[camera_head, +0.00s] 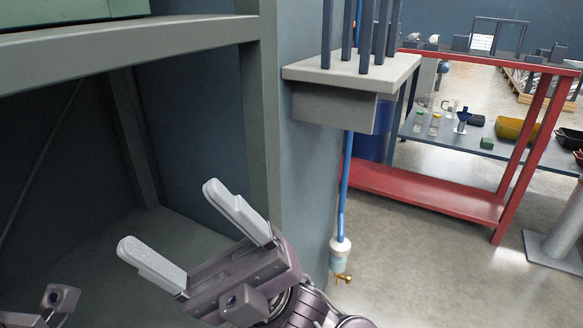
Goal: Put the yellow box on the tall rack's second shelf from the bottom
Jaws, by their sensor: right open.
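The tall grey-green rack (262,105) fills the left side, with one shelf (130,48) across the top left and a lower surface (150,235) beneath it. I cannot tell which shelf levels these are. My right gripper (170,217) is open and empty, its two pale fingers spread in front of the rack's lower opening. Part of my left gripper (62,298) shows at the bottom left corner, its fingers out of view. A yellow open-topped container (515,130) stands far off on a table at the right; I cannot tell if it is the yellow box.
A green case (70,12) rests on the upper shelf. A grey wall-side ledge with dark posts (350,70) juts out right of the rack. A blue pipe with a brass tap (342,278) runs below it. A red-framed table (430,190) stands behind; floor between is clear.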

